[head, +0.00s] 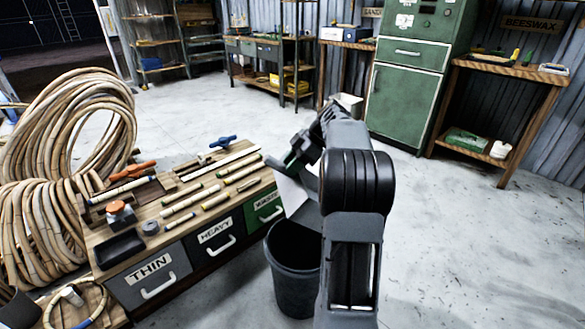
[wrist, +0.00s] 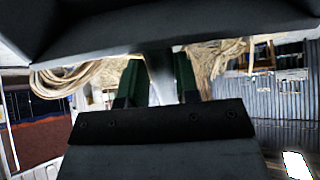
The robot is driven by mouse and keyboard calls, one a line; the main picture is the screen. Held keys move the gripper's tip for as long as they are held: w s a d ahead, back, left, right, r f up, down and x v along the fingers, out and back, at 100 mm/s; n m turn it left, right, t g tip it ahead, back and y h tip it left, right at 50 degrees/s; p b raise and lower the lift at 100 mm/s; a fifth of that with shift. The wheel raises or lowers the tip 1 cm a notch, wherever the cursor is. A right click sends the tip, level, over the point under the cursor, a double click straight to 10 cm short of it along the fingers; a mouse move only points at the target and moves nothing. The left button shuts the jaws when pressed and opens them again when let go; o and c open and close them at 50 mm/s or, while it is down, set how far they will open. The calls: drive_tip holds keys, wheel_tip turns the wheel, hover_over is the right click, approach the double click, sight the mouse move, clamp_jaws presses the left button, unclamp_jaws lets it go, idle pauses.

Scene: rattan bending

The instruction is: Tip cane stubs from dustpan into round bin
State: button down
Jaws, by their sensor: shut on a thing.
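The round bin (head: 292,272) is dark grey and stands on the floor at the right end of the wooden bench. Its mouth is open upward, and my arm hides its right side. My gripper (head: 293,165) is above and behind the bin's mouth.
The bench (head: 200,208) left of the bin carries cane pieces, clamps and a black tray (head: 120,249). Large rattan coils (head: 70,130) lie behind it. A green cabinet (head: 405,95) and a side table (head: 500,70) stand at the back. The floor at right is clear.

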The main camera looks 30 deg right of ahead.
wheel_tip(320, 180, up, 5)
drive_tip(key=h+p, duration=0.2)
drive_tip(key=g+h+p, duration=0.1)
drive_tip(key=h, duration=0.1)
drive_tip(key=shift+w+a+f+g+h+p, duration=0.1)
drive_tip(key=shift+a+g+h+p, duration=0.05)
drive_tip(key=shift+g+h+p, duration=0.2)
drive_tip(key=shift+r+g+h+p, duration=0.35)
drive_tip(key=shift+r+h+p, duration=0.25)
drive_tip(key=shift+h+p, duration=0.3)
drive_tip(key=shift+r+h, duration=0.15)
drive_tip(key=shift+h, duration=0.5)
